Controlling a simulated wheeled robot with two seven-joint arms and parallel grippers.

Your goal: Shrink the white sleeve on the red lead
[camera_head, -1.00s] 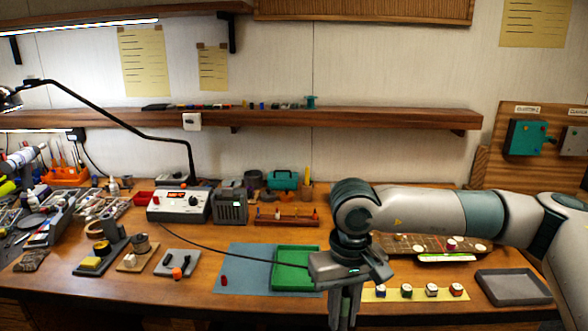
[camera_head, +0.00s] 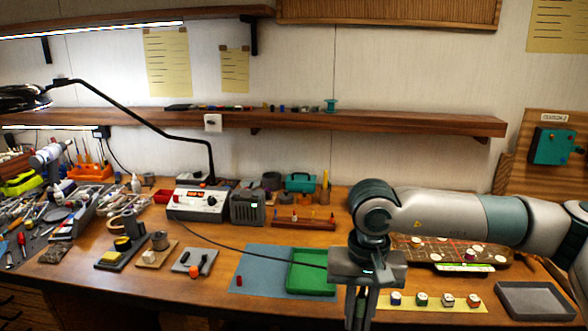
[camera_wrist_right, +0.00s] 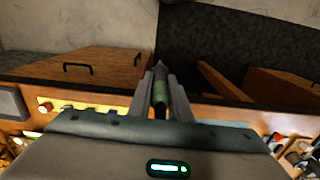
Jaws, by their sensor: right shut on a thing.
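A black cable runs from the station with a red display (camera_head: 198,203) towards this gripper. A dark reddish board with white round parts (camera_head: 455,249) lies behind and to the right of the gripper, partly behind my arm. I cannot make out the white sleeve or the red lead. My left gripper is not in view.
The green tray (camera_head: 312,291) lies on a blue mat (camera_head: 257,284) with a small red piece (camera_head: 239,281). Several small pots stand on a yellow strip (camera_head: 434,304). An empty grey tray (camera_head: 535,302) is at the right. Tools crowd the left end.

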